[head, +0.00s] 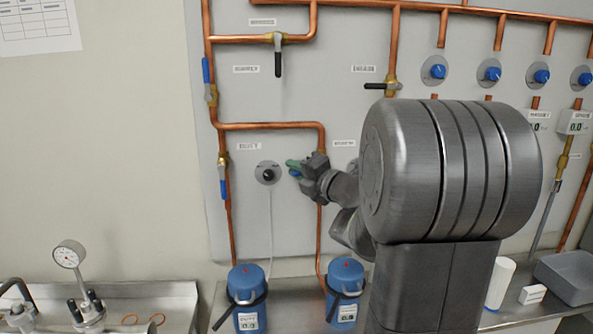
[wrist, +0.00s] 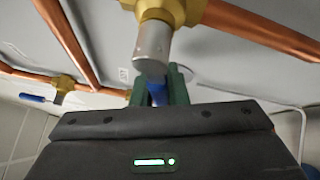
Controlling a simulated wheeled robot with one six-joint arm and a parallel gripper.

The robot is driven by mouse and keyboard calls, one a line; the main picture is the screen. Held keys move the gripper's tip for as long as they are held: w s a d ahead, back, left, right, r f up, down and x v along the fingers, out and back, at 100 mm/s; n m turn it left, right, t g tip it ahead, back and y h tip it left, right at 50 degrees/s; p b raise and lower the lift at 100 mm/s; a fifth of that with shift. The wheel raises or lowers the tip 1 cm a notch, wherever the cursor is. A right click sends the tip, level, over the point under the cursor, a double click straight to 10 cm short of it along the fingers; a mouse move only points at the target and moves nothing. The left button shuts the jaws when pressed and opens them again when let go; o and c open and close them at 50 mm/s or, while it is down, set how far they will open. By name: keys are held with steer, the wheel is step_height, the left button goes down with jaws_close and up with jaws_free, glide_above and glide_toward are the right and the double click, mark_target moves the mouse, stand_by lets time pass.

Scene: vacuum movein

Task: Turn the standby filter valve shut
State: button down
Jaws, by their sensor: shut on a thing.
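The standby filter valve is on the copper pipe above the right-hand blue filter canister (head: 345,279). In the head view my gripper and wrist cover most of that valve. The wrist view shows its brass body (wrist: 165,10) and silver stem (wrist: 152,45). My gripper's green fingers (wrist: 158,90) are closed around its blue handle (wrist: 157,93), just beyond the stem. In the head view my gripper (head: 293,168) is left of the pipe, with a bit of blue handle showing at the fingers. The handle's exact angle is hard to tell.
A duty valve with a blue lever (head: 222,189) hangs along the left pipe. A round black port (head: 268,173) sits close left of my gripper. The duty canister (head: 247,284) stands below. Several blue knobs (head: 438,71) line the upper right.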

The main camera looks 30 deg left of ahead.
steer(key=shift+b, duration=0.3)
steer(key=m+b, duration=0.1)
steer(key=b, duration=0.1)
steer(key=r+m+t+y+b, duration=0.1)
steer(key=b, duration=0.2)
steer(key=shift+a+r+m+y, duration=0.1)
steer(key=shift+r+m+y, duration=0.05)
steer(key=shift+m+y, duration=0.15)
steer(key=shift+r+m, duration=0.3)
steer(key=shift+r, duration=0.1)
steer(key=c, duration=1.4)
jaws_free()
steer(key=shift+c, duration=0.2)
